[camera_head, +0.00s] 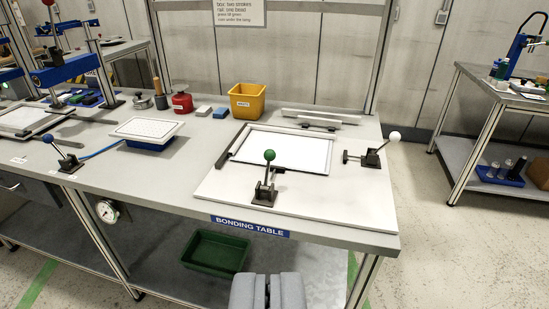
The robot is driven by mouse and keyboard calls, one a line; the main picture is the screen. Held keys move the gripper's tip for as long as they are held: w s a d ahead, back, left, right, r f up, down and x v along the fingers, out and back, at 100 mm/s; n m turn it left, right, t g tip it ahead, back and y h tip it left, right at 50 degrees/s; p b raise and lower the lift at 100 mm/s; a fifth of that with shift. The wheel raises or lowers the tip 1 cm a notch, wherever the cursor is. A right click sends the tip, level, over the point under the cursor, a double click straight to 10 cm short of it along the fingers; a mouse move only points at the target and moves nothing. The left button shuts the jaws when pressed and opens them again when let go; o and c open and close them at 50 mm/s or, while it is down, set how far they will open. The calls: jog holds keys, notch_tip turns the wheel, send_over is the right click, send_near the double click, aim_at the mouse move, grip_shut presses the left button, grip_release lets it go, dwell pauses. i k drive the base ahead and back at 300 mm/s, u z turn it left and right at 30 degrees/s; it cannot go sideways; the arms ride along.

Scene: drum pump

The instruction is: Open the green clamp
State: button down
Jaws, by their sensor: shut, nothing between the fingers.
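The green clamp (265,188) is a dark toggle clamp with a green ball knob on its lever. It is mounted on the white board of the bonding table, at the near edge of a framed white panel (285,148). Its lever stands roughly upright, with the knob at the top. My gripper (267,277) shows at the bottom centre of the view, in front of the table edge and well short of the clamp. Its two grey fingers are together and hold nothing.
A white-knobbed clamp (372,157) sits right of the panel and a blue-knobbed one (67,160) far left. A yellow bin (247,101) and red can (182,103) stand behind. The table's front edge (330,240) lies between my gripper and the clamp. A green tray (216,253) is below.

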aim_at(269, 156)
jog(key=z, duration=0.25)
jog(key=i, duration=1.35)
jog(key=u, duration=0.35)
